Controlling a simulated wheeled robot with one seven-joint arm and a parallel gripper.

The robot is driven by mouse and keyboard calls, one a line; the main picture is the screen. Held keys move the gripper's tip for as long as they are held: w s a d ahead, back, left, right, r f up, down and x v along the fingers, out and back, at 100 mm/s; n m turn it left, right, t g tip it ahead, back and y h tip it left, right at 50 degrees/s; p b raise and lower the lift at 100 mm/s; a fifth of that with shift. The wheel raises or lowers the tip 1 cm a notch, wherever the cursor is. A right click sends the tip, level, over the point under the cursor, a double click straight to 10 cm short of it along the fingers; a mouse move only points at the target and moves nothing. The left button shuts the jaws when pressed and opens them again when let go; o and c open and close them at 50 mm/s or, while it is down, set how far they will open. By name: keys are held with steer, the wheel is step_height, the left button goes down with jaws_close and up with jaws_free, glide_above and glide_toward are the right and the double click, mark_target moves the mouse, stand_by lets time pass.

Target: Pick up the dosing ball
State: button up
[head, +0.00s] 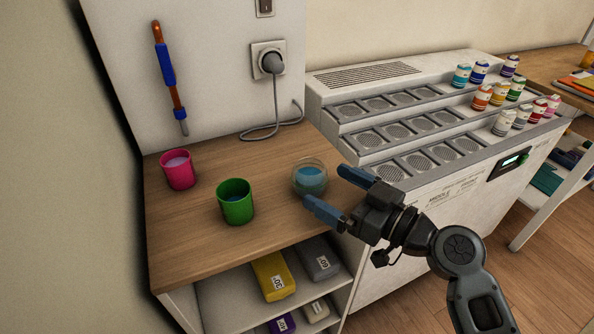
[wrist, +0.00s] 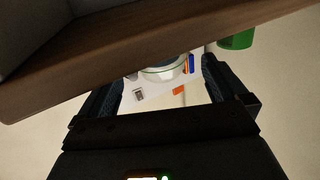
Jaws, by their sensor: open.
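The dosing ball appears to be the clear round container (head: 310,178) with blue contents, standing on the wooden top near its right edge. It also shows in the wrist view (wrist: 163,72), between and beyond the fingers, partly cut off by the wooden edge. My gripper (head: 325,187) is open and empty, its two blue fingers pointing at the container from the right front. In the head view the fingertips lie close to its right and lower sides. I cannot tell whether they touch it.
A green cup (head: 235,202) and a pink cup (head: 178,169) stand left of the container on the wooden counter (head: 190,240). Yellow (head: 273,278) and grey (head: 318,259) boxes sit on the shelf below. A stepped rack (head: 400,130) with several small jars stands right.

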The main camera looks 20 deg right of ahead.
mark_target(298, 166)
steer(key=p+x, duration=0.1)
steer(key=x, duration=0.1)
steer(key=p+x, duration=0.1)
steer(key=x, duration=0.1)
steer(key=r+p+x, duration=0.1)
steer(key=x, duration=0.2)
steer(key=shift+s, duration=0.1)
steer(key=shift+w+a+f, duration=0.1)
steer(key=shift+w+a, duration=0.1)
steer(key=shift+w, duration=0.2)
steer(key=c, duration=1.1)
steer(key=shift+s, duration=0.1)
steer(key=shift+s+d+r, duration=0.35)
steer(key=shift+s+r, duration=0.25)
steer(key=shift+r, duration=0.1)
steer(key=shift+s+d+r+p, duration=0.1)
steer(key=shift+s+d+r, duration=0.9)
steer(key=shift+s, duration=0.9)
steer(key=shift+s+d+r+p, duration=0.1)
steer(key=shift+s+d+r, duration=0.9)
steer(key=shift+s, duration=0.85)
steer(key=shift+s+d+r+p, duration=0.1)
steer(key=shift+s+d+r, duration=0.55)
steer(key=shift+s+r, duration=0.95)
